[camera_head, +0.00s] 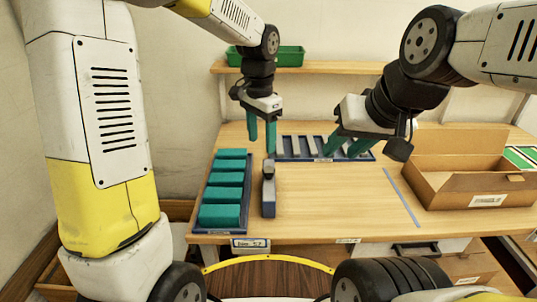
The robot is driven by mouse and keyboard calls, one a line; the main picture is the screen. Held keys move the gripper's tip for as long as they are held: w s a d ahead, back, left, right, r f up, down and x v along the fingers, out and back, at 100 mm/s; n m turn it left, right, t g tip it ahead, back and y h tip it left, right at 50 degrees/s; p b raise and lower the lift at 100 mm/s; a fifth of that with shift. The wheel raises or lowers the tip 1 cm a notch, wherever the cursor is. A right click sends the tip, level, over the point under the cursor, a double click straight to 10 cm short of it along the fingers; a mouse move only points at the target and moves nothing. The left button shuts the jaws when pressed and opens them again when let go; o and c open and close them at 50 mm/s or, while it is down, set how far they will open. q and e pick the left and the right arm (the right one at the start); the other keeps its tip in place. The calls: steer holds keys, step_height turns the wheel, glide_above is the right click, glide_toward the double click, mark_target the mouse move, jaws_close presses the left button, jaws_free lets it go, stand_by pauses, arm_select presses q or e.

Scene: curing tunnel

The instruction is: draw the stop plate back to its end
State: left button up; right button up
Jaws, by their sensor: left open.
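A narrow dark blue piece with a grey upright part (268,190) stands on the table, right of a blue tray (246,217). It looks like the stop plate, but I cannot tell for certain. My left gripper (262,146) is open, pointing down with teal fingers, above and behind this piece; its right fingertip is close to the grey top, and contact cannot be made out. My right gripper (341,152) has its teal fingers apart, over the blue slotted rack (287,157), and shows nothing between them.
Several teal blocks (220,215) lie in a row in the blue tray. An open cardboard box (487,201) stands at the right, beside a thin blue-grey strip (401,195). A green bin (291,56) sits on the back shelf. The table's middle is clear.

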mark_target(269, 169)
arm_select(q)
steer(key=shift+w+d+f+m+g, duration=0.15)
steer(key=shift+w+d+f+m, duration=0.15)
steer(key=shift+d+f, duration=0.25)
steer(key=shift+w+d+f+m+g, duration=0.2)
steer(key=shift+w+d+f, duration=0.2)
steer(key=shift+f, duration=0.5)
step_height(269, 169, down, 7)
steer(key=shift+f, duration=0.2)
jaws_close()
stand_by(0.4)
